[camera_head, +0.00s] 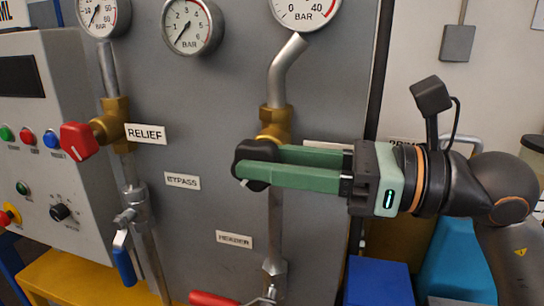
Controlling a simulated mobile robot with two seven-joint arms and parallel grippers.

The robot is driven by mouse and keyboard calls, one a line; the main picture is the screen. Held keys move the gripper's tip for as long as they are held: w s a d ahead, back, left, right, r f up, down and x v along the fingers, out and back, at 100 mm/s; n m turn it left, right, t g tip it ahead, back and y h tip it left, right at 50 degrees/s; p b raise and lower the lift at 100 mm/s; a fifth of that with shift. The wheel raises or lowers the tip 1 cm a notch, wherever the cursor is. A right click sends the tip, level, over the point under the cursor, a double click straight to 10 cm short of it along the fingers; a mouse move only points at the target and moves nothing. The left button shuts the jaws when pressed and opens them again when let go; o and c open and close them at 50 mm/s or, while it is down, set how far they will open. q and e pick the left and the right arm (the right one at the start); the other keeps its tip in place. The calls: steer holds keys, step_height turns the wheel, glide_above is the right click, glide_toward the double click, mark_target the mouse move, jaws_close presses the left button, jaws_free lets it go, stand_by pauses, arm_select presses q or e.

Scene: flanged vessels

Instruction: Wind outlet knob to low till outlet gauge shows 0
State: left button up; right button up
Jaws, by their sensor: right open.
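A black knob (243,152) sits on a brass valve (275,125) on the grey panel. The label to its right (322,145) is mostly hidden by my gripper, so I cannot read whether it is the outlet. My right gripper (254,168) reaches in from the right with its green fingers open, and the fingertips are at the knob, one above the other in the picture. Contact cannot be told. Above the valve is a gauge (305,10) marked to 40 BAR, cut by the top edge; its needle is not clear. My left gripper is not in view.
A red knob (79,141) stands out by the RELIEF label (146,134). Two more gauges (192,26) (103,15) are at upper left; the middle one's needle points lower left. Blue (124,262) and red (212,299) lever handles sit below. A button box (45,130) is at left.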

steer(key=shift+c, duration=0.2)
jaws_close()
stand_by(0.3)
